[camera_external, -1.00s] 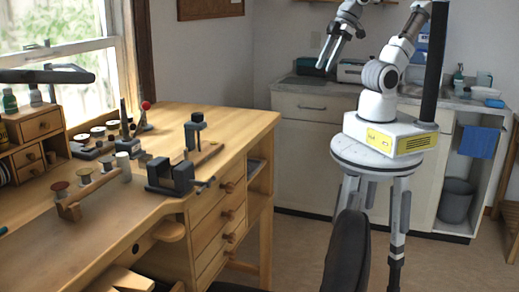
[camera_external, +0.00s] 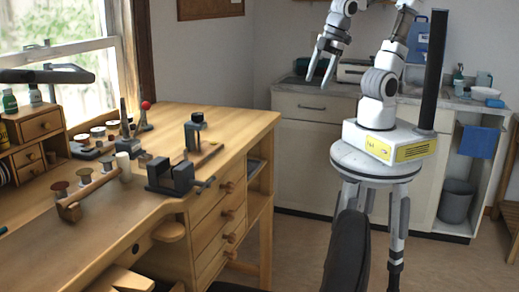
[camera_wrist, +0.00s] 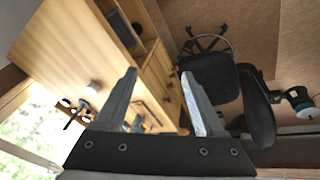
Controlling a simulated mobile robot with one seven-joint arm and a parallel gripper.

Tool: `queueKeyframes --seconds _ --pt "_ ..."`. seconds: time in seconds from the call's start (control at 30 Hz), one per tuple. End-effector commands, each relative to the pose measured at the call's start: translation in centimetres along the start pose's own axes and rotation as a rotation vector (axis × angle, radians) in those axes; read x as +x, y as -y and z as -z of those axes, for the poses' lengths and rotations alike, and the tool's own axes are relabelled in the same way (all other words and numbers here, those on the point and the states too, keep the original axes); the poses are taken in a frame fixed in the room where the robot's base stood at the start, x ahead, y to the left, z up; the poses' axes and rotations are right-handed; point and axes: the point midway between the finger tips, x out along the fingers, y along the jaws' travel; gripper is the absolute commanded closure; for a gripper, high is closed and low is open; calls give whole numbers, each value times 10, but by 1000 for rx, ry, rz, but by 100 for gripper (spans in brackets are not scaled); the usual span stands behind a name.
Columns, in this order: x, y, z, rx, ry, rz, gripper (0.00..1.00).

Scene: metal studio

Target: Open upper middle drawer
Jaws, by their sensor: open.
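The wooden workbench (camera_external: 235,128) has a stack of drawers with round knobs on its right side. The stack's top drawer (camera_external: 208,207) is shut, with its knob (camera_external: 228,187) bare, and the drawers below look shut too. I cannot tell for certain which drawer is the upper middle one. My gripper (camera_external: 319,82) is open and empty, pointing down, to the right of the bench and well apart from it. In the wrist view my gripper (camera_wrist: 158,73) has its fingers spread, with the bench (camera_wrist: 75,45) and its drawer side beyond, tilted.
A dark chair (camera_external: 347,250) stands in front, between the bench and my base; it also shows in the wrist view (camera_wrist: 215,80). A vise-like tool (camera_external: 172,178) sits near the bench edge. A white cabinet (camera_external: 305,150) with a counter stands behind.

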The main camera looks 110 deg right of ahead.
Motion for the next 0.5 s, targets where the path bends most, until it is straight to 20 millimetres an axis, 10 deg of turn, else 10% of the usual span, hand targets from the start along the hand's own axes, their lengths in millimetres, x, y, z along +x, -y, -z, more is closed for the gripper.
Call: queueKeyframes --seconds 0.5 --pt "136 5 49 -711 450 -330 29"
